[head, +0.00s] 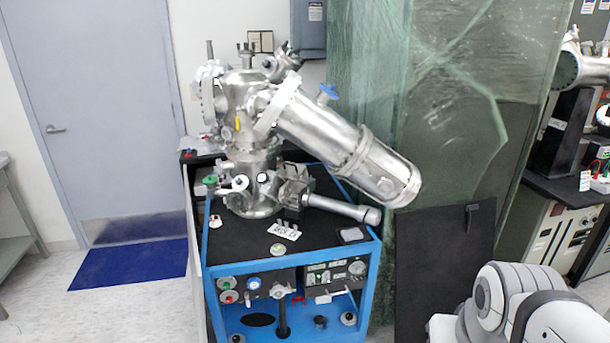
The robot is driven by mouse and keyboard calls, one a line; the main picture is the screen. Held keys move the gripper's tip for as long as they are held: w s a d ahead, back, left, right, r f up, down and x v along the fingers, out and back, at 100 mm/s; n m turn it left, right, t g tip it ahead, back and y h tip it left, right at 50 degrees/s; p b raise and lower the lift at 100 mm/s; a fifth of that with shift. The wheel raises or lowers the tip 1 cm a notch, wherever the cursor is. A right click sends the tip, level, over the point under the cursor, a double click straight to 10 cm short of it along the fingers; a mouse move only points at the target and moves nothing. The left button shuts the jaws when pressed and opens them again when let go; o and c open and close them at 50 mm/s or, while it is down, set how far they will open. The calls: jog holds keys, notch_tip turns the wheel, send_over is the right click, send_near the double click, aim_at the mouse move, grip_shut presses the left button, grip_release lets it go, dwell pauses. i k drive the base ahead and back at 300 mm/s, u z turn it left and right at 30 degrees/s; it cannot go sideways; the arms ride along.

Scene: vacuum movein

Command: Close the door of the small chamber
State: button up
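A silver metal vacuum chamber (250,100) stands on a blue-framed cart (375,290). A wide cylinder (335,140) slants from it down to the right, and its rounded end (395,185) looks closed off. A thinner tube (340,208) lies below it. I cannot tell which part is the small chamber, and I cannot make out its door or whether that is open. White links of my arm show at the lower right, apart from the cart. My gripper is out of view.
A dark upright panel (430,270) with a small black handle stands right of the cart. Greenish translucent sheeting (450,70) hangs behind it. More metal equipment (575,70) is at the far right. A grey door (90,100) and blue mat (135,265) are at left, with open floor.

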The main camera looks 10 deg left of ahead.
aim_at(291, 170)
jog(key=z, duration=0.15)
jog(key=k, duration=0.55)
jog(key=u, duration=1)
jog(key=i, duration=2.45)
jog(key=z, duration=0.3)
jog(key=k, duration=0.9)
jog(key=z, duration=0.2)
jog(key=i, duration=0.9)
jog(key=u, duration=0.1)
